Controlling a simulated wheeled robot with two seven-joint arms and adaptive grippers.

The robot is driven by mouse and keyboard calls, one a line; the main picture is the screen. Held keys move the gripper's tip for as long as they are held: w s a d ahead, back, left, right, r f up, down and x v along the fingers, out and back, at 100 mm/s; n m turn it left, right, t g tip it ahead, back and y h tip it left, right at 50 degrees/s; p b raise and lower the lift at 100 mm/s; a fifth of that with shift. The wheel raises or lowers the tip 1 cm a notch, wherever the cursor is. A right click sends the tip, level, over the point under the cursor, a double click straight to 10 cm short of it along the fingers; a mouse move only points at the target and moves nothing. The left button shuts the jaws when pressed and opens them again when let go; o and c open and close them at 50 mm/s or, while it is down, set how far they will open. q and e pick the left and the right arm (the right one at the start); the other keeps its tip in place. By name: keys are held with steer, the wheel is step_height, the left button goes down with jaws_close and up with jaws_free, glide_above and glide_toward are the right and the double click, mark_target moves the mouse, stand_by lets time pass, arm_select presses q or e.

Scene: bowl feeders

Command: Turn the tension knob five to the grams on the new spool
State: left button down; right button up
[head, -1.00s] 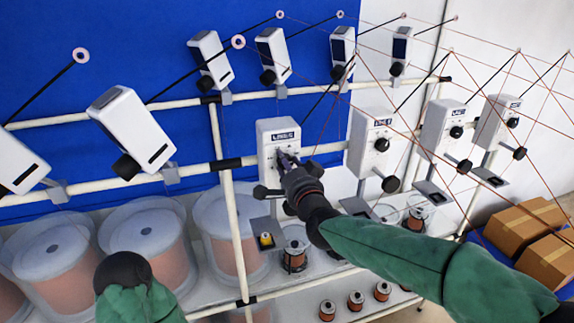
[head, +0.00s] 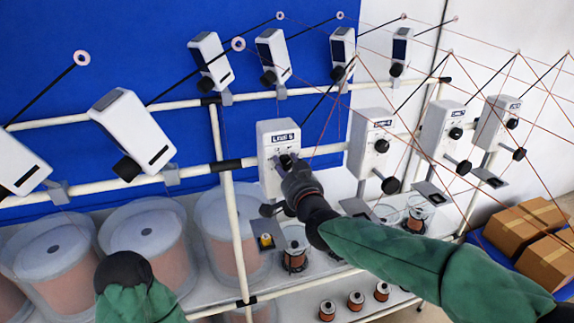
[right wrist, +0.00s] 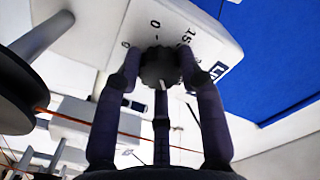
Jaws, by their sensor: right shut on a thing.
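The white box labelled LINE 5 (head: 276,140) hangs on the rail in the middle of the head view. Its black tension knob (right wrist: 160,68) shows in the right wrist view, on a white face with printed scale figures, some cut off or covered. My right gripper (head: 289,165) is shut on this knob, its dark fingers around it in the right wrist view (right wrist: 158,80). A copper spool (head: 294,258) stands below the box. No gram figure is readable on it. My left arm shows at the lower left, but its gripper does not.
Similar white boxes (head: 371,143) with black knobs stand to the right, with thin copper wires (head: 470,130) crossing in front. Large clear drums (head: 150,240) stand at lower left. Small spools (head: 355,300) sit on the lower shelf. Cardboard boxes (head: 515,235) are at the right.

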steer(key=shift+d+r+n+p, duration=0.15)
steer(key=shift+r+n+p, duration=0.35)
steer(key=shift+n, duration=1)
steer(key=shift+r, duration=0.15)
steer(key=o, duration=1.1)
steer(key=shift+o, duration=0.2)
steer(key=shift+f, duration=0.3)
steer(key=shift+s, duration=0.1)
steer(key=v, duration=1.1)
steer(key=shift+s, duration=0.35)
